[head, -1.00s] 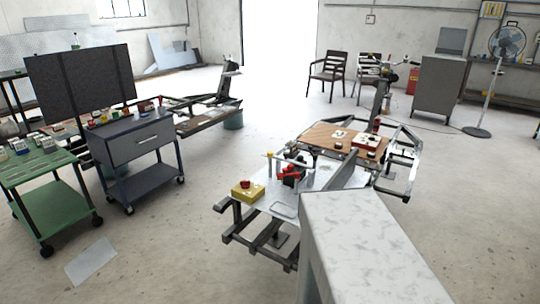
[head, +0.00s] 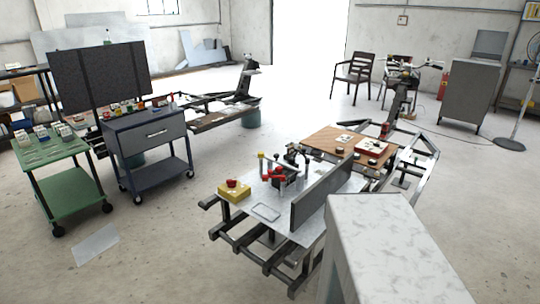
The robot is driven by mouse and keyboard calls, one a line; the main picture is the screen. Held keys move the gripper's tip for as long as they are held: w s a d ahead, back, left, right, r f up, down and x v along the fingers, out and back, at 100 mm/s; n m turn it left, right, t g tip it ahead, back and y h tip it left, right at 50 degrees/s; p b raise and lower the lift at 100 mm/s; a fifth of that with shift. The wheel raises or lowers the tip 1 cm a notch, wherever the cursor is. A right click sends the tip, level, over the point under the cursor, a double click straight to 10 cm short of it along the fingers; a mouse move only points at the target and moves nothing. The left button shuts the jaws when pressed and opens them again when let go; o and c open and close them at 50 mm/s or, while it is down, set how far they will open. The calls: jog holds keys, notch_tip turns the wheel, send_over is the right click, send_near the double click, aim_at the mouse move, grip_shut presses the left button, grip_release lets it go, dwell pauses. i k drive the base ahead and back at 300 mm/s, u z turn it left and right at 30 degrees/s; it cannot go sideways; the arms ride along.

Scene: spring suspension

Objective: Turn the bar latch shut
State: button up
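I cannot pick out the bar latch for certain. A small dark fixture (head: 291,164) with red parts (head: 272,176) stands on a light metal plate (head: 262,201) on the near bench frame. An upright post with a yellow top (head: 262,163) is at its left. These parts are too small to tell which is a latch or how it is turned. My gripper is not in view.
A yellow box with a red button (head: 233,190) sits on the plate's left. A dark upright panel (head: 318,193) stands on its right. A white marbled block (head: 400,240) fills the lower right.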

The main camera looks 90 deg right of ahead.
aim_at(261, 154)
jog(key=u, duration=0.1)
jog(key=k, duration=1.05)
jog(key=z, duration=1.35)
jog(key=i, duration=1)
jog(key=z, duration=0.15)
jog(key=k, duration=0.3)
